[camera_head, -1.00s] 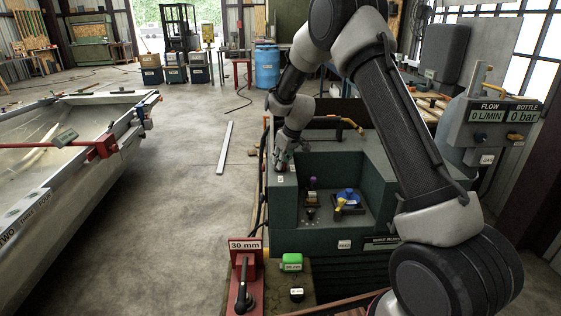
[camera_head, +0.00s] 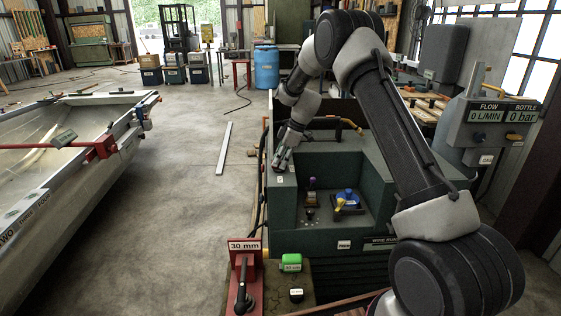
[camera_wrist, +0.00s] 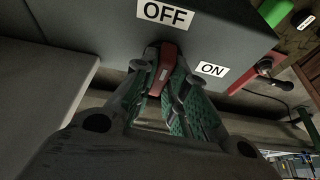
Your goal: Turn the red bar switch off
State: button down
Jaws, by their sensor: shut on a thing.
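The red bar switch (camera_wrist: 162,72) is in the middle of the wrist view, on the side of a dark box. A white OFF label (camera_wrist: 165,13) is just above its upper end, and a white ON label (camera_wrist: 211,69) is to its right. The bar runs roughly up and down in this view. My gripper (camera_wrist: 167,80) is shut on the bar, with a green-padded finger on each side. In the head view my gripper (camera_head: 279,162) is at the rear left corner of the green machine (camera_head: 330,241); the bar is hidden there.
A red unit with a black handle (camera_head: 242,285) and a 30 mm sign stands at the front, beside a green block (camera_head: 291,262). Several knobs sit in the machine's recess, including a blue one (camera_head: 347,196). A boat hull (camera_head: 60,180) is at left, with open floor between.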

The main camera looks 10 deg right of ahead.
jog(key=shift+n, duration=0.5)
jog(key=shift+d, duration=0.1)
jog(key=c, duration=1.4)
grip_release()
jog(key=shift+c, duration=0.2)
jog(key=w+v, duration=0.1)
jog(key=v, duration=1)
jog(key=shift+s+d+r, duration=0.2)
jog(key=shift+s+r, duration=0.15)
jog(key=shift+r, duration=0.1)
